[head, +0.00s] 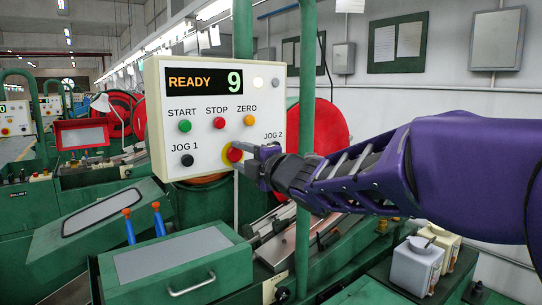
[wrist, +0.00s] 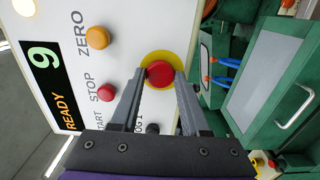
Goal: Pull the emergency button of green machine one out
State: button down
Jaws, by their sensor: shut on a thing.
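The emergency button is a red mushroom knob (head: 234,155) on a yellow disc, at the lower right of the white control panel (head: 200,88). In the wrist view the red knob (wrist: 160,73) sits between my two fingertips, with the yellow disc (wrist: 158,55) behind it. My gripper (head: 243,153) reaches in from the right and is shut on the knob; the wrist view also shows my gripper (wrist: 161,76) from behind. The panel's display (head: 204,81) reads READY and 9. My fingers partly hide the knob and disc in the head view.
Green START (head: 185,126), red STOP (head: 219,123), yellow ZERO (head: 249,120) and black JOG 1 (head: 187,160) buttons sit close by on the panel. A green post (head: 306,130) stands just right of it, beside my arm. Green machine housings (head: 185,262) lie below.

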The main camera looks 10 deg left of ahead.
jog(key=shift+c, duration=2.4)
grip_release()
jog(key=shift+d, duration=0.1)
